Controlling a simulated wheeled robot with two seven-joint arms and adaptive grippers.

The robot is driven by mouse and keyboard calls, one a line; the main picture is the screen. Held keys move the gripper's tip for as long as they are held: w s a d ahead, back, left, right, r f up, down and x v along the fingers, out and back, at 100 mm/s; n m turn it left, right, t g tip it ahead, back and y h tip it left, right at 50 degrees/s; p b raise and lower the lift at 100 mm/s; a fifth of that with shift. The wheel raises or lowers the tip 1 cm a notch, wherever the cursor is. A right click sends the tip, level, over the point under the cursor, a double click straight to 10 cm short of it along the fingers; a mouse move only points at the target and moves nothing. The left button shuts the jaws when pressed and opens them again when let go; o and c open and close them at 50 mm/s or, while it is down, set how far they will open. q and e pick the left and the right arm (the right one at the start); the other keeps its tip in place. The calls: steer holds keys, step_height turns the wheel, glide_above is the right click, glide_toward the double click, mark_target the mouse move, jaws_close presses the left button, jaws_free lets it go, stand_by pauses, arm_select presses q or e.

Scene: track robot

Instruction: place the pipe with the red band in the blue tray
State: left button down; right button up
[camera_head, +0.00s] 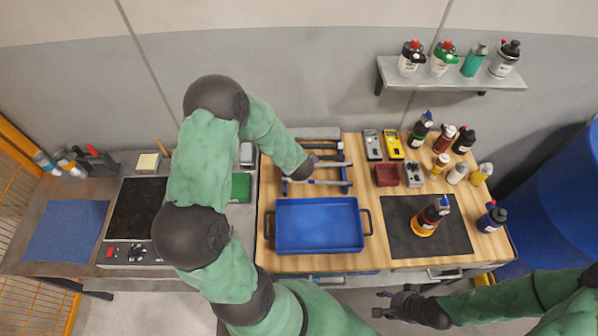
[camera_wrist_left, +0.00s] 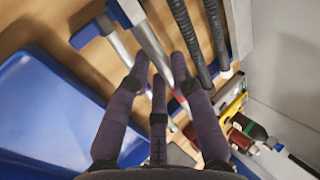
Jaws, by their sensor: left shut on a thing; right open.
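The grey pipe with the red band (camera_wrist_left: 152,42) lies between the fingers of my left gripper (camera_wrist_left: 164,72), which is shut on it. The red band shows close to the fingers in the left wrist view. In the head view this gripper is mostly hidden by its own arm, over the blue pipe rack (camera_head: 346,188). I cannot tell whether the pipe is clear of the rack. The blue tray (camera_head: 320,226) is empty on the wooden bench, just in front of the rack; its edge also shows in the left wrist view (camera_wrist_left: 40,110). My right gripper (camera_head: 379,303) is open and empty, beyond the bench's front edge.
Other pipes, including dark ones (camera_wrist_left: 185,45), lie on the rack beside the left gripper. Meters (camera_head: 393,145), a red bin (camera_head: 386,175) and several bottles stand to the right. A dark mat (camera_head: 400,235) bears one bottle (camera_head: 431,215). A hot plate (camera_head: 135,210) is at the left.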

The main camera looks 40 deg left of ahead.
arm_select(q)
steer(key=x, duration=0.2)
steer(key=b+x, duration=0.1)
steer(key=x, duration=0.2)
steer(key=shift+w+a+r, duration=0.1)
steer(key=shift+w+r, duration=0.1)
step_height(320, 180, down, 3)
steer(key=shift+w+f+b, duration=0.15)
steer(key=shift+f+b, duration=0.05)
steer(key=shift+b, duration=0.6)
steer(key=shift+r, duration=0.1)
steer(key=c, duration=1.5)
jaws_free()
steer(key=o, duration=0.4)
